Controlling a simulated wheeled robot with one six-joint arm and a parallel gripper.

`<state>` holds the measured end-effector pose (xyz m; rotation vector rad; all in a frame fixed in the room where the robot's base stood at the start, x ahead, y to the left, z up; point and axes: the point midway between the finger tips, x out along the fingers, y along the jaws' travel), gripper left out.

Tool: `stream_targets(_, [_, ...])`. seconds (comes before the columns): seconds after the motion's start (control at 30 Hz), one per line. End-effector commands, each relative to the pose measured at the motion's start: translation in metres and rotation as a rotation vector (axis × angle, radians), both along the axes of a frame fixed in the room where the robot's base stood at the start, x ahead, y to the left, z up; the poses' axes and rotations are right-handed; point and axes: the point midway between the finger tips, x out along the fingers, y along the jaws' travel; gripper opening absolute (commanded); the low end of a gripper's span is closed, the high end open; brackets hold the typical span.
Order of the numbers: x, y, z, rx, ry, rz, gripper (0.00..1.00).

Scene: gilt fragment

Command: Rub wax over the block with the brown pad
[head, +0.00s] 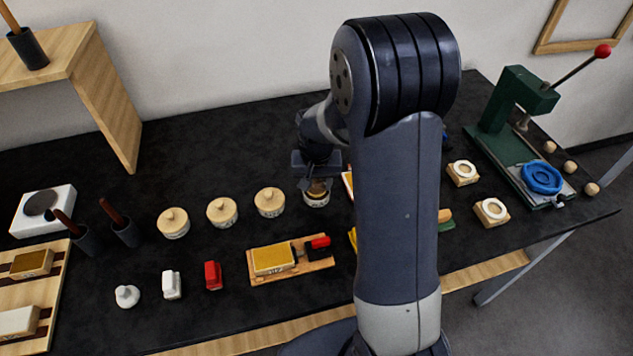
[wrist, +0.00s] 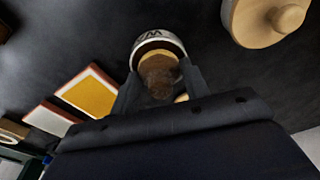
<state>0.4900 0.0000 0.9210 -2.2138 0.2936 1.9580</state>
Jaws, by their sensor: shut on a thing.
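My gripper (head: 317,178) is shut on the brown pad (wrist: 159,76), which points down at a small white tin (head: 316,200) behind the work area. In the wrist view the tin (wrist: 158,39) has a dark W on its side and a tan filling. The pad overlaps the tin's opening; I cannot tell whether it touches the filling. A gold-topped block (head: 272,259) lies on a wooden board (head: 312,266) at the front, left of my arm and apart from the gripper.
Several round lidded wooden pots (head: 222,212) stand left of the tin. A red-and-black item (head: 318,246) lies beside the block. Small white and red items (head: 213,275) stand front left. A green press (head: 512,105) is at right. My arm hides the table's middle.

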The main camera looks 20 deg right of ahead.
Motion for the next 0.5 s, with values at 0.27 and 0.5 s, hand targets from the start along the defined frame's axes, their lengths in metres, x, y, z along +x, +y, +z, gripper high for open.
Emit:
stream_targets(0.27, [-0.001,0.000,-0.001,0.000,0.004,0.000,0.25])
stream_targets(0.5, [-0.001,0.000,0.015,0.001,0.002,0.000,0.25])
